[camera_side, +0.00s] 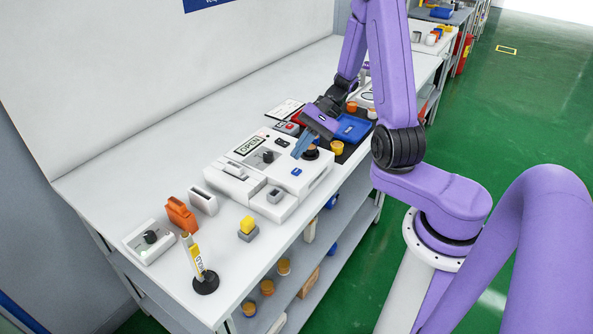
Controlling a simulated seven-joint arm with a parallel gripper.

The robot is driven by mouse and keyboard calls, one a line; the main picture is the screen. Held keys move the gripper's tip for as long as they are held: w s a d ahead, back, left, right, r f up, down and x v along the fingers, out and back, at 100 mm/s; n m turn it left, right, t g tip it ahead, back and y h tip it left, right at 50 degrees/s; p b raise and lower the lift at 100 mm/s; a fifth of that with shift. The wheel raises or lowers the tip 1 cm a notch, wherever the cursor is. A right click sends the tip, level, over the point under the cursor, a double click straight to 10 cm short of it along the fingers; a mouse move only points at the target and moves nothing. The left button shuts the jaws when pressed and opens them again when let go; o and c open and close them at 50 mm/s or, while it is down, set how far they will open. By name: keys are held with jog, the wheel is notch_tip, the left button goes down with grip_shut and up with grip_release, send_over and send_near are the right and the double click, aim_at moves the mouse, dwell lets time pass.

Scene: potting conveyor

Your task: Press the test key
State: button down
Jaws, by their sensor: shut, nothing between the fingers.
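A white machine (237,181) stands on the bench with a green-lettered OPEN sign (249,145) and a black knob (268,157) on top. A dark round part (311,153) is just right of the fingers.
A blue tray (352,128) and orange-topped pots (337,147) are right of the machine.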

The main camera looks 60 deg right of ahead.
aim_at(298, 172)
jog(key=shift+r, duration=1.3)
jog(key=shift+a+r+n+g, duration=0.15)
jog(key=shift+a+n+g, duration=0.15)
jog(key=shift+a+n, duration=0.25)
jog(key=s+a+r+n+g+h, duration=0.3)
jog(key=s+a+n+g+h, duration=0.15)
jog(key=s+a+n, duration=0.5)
jog(key=s+a+r+n+t+h, duration=0.1)
jog(key=s+r+n+t+h, duration=0.1)
jog(key=s+n, duration=0.9)
jog(key=r+n+h, duration=0.1)
jog(key=n+h, duration=0.1)
jog(key=n, duration=0.1)
jog(key=shift+s+n, duration=0.3)
jog(key=shift+s, duration=0.1)
